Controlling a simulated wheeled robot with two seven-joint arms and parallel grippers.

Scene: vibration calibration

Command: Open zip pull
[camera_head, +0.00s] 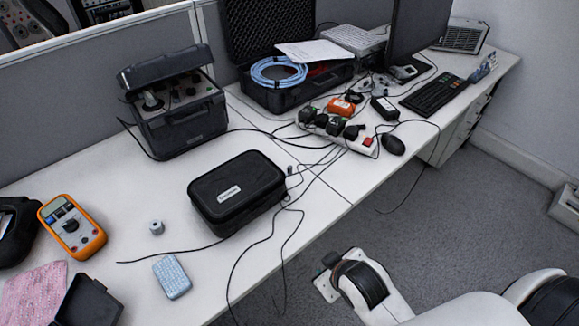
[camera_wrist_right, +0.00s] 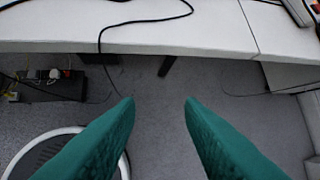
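A black zip case (camera_head: 237,190) with a pale label on its lid lies on the near part of the white desk. Its lid looks shut. A small dark piece (camera_head: 290,170) shows by its right corner; I cannot tell whether this is the zip pull. My right arm comes in from the lower right of the head view, off the desk's front edge and apart from the case. In the right wrist view my right gripper (camera_wrist_right: 159,100) has its two green fingers wide apart with nothing between them. My left gripper is not in view.
The desk (camera_head: 110,210) also holds an orange multimeter (camera_head: 72,226), a small grey block (camera_head: 156,228), a blue-grey box (camera_head: 172,277) and a dark equipment case (camera_head: 180,110). Loose black cables run beside the zip case and hang over the front edge. A power strip (camera_head: 345,138) lies behind.

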